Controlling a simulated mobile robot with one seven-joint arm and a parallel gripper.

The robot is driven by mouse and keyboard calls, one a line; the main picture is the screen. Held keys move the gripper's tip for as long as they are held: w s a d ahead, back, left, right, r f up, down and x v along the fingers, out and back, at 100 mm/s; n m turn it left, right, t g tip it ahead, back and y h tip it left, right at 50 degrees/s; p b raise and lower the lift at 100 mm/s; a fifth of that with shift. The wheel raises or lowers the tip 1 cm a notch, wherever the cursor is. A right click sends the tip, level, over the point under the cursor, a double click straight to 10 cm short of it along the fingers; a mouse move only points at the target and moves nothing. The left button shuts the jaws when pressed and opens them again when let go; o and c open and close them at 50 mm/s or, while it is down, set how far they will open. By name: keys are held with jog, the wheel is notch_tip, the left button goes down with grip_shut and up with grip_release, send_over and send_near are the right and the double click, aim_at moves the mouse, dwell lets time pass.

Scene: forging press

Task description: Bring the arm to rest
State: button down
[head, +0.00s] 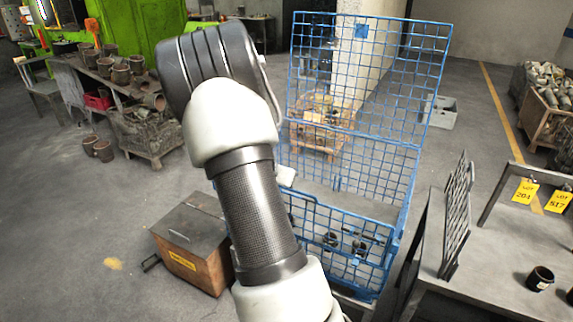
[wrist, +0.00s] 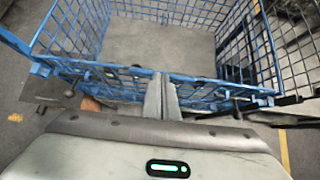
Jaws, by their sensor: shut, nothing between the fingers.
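My arm rises through the middle of the head view and bends at the top left; its hand is mostly hidden behind it. In the wrist view my gripper (wrist: 163,88) is shut and empty, its two grey fingers together. The fingers point toward a blue wire-mesh cage (wrist: 125,78), over or close to its near rim; I cannot tell whether they touch it. The cage (head: 368,85) stands right behind my arm in the head view, with a tall mesh back and a low front.
A wooden box with a dark lid (head: 196,238) stands left of the cage. A grey table (head: 490,245) at right holds a dark cup (head: 540,279), an upright mesh rack (head: 457,215) and yellow lot tags (head: 526,191). A cluttered bench (head: 115,75) stands back left. Floor at left is open.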

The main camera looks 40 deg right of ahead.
jog(key=shift+w+d+r, duration=0.1)
jog(key=shift+w+r, duration=0.05)
jog(key=shift+r, duration=2.2)
